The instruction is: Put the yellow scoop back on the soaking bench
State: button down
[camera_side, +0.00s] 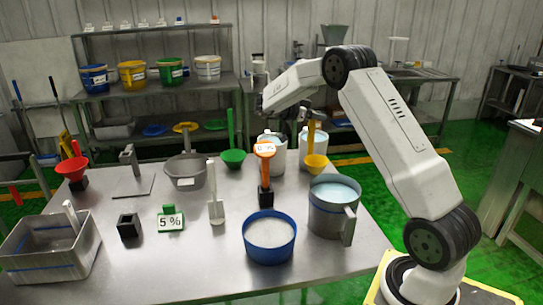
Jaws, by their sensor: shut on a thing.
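The yellow scoop (316,163) is upright, with its bowl low and its handle rising, near the back right of the steel bench (190,262). My gripper (314,114) is at the top of the scoop's handle and shut on it; its fingers are small and partly hidden by my wrist. The scoop's bowl shows in front of a white bucket and behind the large grey jug (335,192). I cannot tell whether the bowl touches the bench or hangs just above it.
A green scoop (233,157), red scoop (72,167), grey bowl (185,171), orange-handled tool (264,152), blue tub (269,237), white scoop (215,205), "5 %" sign (171,220) and steel basin (48,256) stand on the bench. The front middle is clear.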

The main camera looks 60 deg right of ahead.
jog(key=w+a+n+t+h, duration=0.1)
jog(key=w+a+n+t, duration=0.3)
jog(key=a, duration=0.6)
jog(key=w+a+n+t+h, duration=0.2)
jog(key=a+n+t, duration=0.25)
jog(key=a, duration=0.55)
jog(key=s+a+f+n+t+y, duration=0.2)
jog(key=a+n+t, duration=0.2)
jog(key=a, duration=0.6)
jog(key=s+a+f+n+t+y, duration=0.2)
jog(key=a+t, duration=0.4)
jog(key=a, duration=0.4)
jog(key=shift+s+a+n, duration=0.2)
jog(key=shift+s+n, duration=0.65)
jog(key=shift+n, duration=0.1)
jog(key=w+f, duration=0.9)
jog(key=w, duration=0.4)
jog(key=shift+w+a+f, duration=0.15)
jog(key=shift+w+a, duration=0.1)
jog(key=shift+a, duration=0.2)
jog(key=shift+f, duration=0.1)
